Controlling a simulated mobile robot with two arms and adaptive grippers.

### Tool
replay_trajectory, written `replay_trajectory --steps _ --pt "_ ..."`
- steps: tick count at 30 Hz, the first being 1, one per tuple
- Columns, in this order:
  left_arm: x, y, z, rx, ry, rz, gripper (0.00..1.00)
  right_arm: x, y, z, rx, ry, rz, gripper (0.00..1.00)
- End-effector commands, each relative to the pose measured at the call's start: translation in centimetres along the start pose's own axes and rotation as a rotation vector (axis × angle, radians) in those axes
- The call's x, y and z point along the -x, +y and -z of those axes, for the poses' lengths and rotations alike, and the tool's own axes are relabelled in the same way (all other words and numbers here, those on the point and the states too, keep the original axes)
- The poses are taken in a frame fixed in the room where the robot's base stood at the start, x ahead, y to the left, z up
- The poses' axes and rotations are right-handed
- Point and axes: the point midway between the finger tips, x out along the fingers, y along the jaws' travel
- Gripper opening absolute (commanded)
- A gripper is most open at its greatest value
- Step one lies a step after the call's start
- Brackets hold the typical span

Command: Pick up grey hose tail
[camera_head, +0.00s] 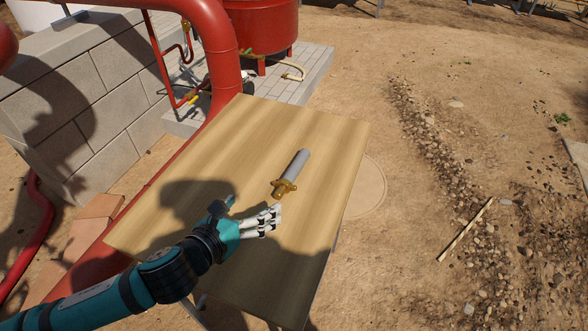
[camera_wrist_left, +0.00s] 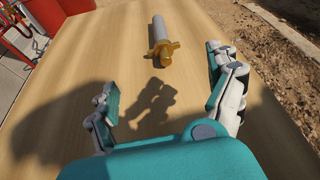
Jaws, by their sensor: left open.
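The grey hose tail (camera_head: 297,167) lies on the wooden table (camera_head: 330,130), with a brass-coloured winged fitting (camera_head: 284,188) at its near end. In the left wrist view the grey hose tail (camera_wrist_left: 158,28) lies ahead of the fingers, its brass fitting (camera_wrist_left: 162,53) toward me. My left gripper (camera_head: 275,220) is over the table, just short of the brass fitting and apart from it. In the left wrist view the left gripper (camera_wrist_left: 168,100) is open and empty, its two fingers spread wide. My right gripper is not in view.
A thick red pipe (camera_head: 222,60) runs along the table's far left side, by a grey block wall (camera_head: 90,95). A red tank (camera_head: 262,25) stands on a paved slab behind. Bare table surrounds the hose tail. Sandy ground with stones lies to the right.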

Motion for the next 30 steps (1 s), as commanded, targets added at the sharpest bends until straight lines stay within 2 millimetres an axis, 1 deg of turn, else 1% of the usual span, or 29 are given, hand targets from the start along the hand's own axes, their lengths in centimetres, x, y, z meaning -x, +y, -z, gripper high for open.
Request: replay_trajectory --steps 1,3,6,10,17,19,24,27,30 --pt "-1.2 -0.1 -0.1 0.003 -0.002 0.0 0.89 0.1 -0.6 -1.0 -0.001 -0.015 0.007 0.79" --pt "-2.8 -0.1 -0.1 0.003 -0.002 0.001 0.89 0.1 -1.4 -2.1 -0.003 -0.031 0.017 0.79" --pt "-4.9 -0.1 0.0 0.003 -0.001 0.0 0.89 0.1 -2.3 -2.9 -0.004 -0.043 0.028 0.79" --pt "-6.8 -0.1 0.0 0.002 -0.002 0.0 0.89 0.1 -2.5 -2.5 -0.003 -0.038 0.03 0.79" --pt "-8.3 -0.2 0.1 0.004 -0.001 0.001 0.89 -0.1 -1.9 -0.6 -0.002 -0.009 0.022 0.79" --pt "-9.2 -0.3 0.3 0.005 0.0 0.0 0.89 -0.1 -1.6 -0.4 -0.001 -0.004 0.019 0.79" --pt "-11.8 -0.6 0.7 0.005 -0.001 0.0 0.89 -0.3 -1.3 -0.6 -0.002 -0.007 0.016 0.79" --pt "-12.7 -0.6 0.7 0.003 -0.001 0.0 0.89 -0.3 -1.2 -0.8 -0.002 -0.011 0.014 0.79" --pt "-13.0 -0.5 0.8 0.003 0.001 0.0 0.89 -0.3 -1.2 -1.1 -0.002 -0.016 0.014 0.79"
